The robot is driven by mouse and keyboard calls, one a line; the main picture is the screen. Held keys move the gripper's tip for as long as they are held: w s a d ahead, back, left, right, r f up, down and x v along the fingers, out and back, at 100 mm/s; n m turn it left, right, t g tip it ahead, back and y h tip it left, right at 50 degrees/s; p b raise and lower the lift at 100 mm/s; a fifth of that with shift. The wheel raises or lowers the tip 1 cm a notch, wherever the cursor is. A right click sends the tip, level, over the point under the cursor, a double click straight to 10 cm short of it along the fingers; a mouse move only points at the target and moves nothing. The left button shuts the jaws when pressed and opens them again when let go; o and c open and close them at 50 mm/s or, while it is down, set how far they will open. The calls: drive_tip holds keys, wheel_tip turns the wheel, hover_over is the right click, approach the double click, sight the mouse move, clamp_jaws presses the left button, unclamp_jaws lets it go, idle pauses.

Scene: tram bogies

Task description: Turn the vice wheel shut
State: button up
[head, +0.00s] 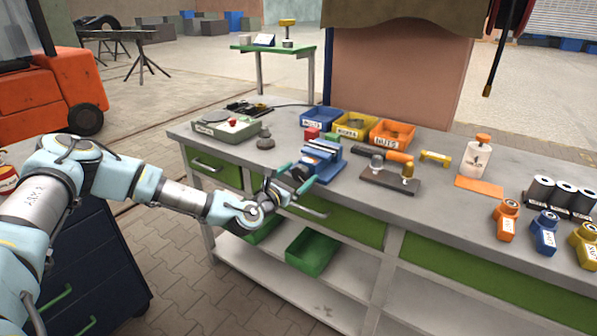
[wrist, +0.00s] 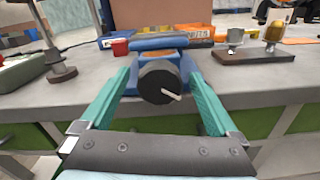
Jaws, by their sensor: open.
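A blue vice (head: 321,158) is on the grey workbench near its front edge. In the wrist view the vice (wrist: 152,45) faces me, with its dark round wheel (wrist: 158,82) and a pale handle pin at the front. My gripper (head: 297,178) is at the vice's front. In the wrist view my gripper (wrist: 158,86) is open, with one teal finger on each side of the wheel. Gaps show between the fingers and the wheel, so I see no contact. In the head view the wheel is mostly hidden by the gripper.
Behind the vice stand a blue bin (head: 322,119), a yellow bin (head: 357,125) and an orange bin (head: 392,134). A dark block with fittings (head: 390,180) lies to the right.

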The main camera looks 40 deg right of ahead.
drive_tip(key=c, duration=1.4)
